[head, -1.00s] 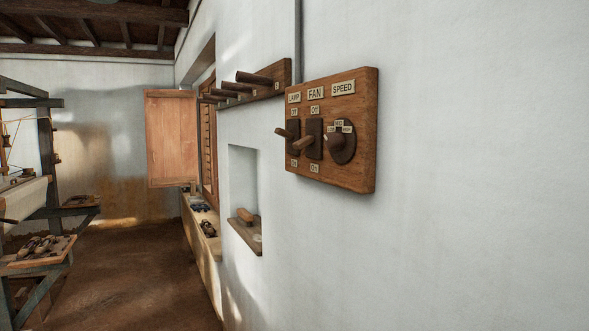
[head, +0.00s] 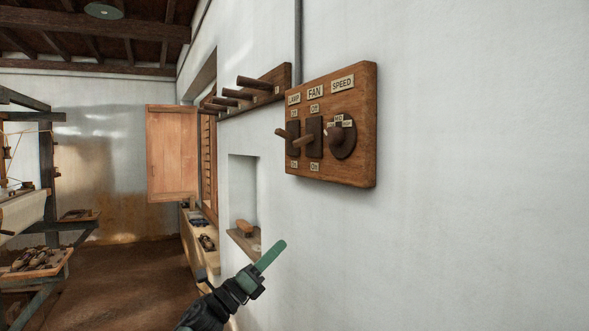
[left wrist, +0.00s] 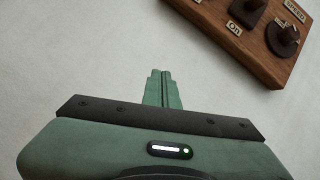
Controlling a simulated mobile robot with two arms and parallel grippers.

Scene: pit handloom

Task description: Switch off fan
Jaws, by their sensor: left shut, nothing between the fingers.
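A wooden switch board (head: 365,128) is on the white wall, with labels LAMP, FAN and SPEED. The fan switch (head: 303,142) is the middle one, a wooden lever on a dark plate with Off above and On below; its lever points out and slightly down. The lamp lever (head: 283,133) is left of it and the round speed knob (head: 342,138) right. My left gripper (head: 273,254), green, is shut and empty, below the board and apart from it. In the left wrist view its fingers (left wrist: 160,88) are together, with the board's lower edge (left wrist: 250,66) at upper right. My right gripper is not in view.
A row of wooden pegs (head: 250,89) sticks out of the wall left of the board. A niche (head: 243,185) with a wooden object lies below them. An open shutter (head: 172,150) and a loom (head: 45,170) stand farther left. The wall right of the board is bare.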

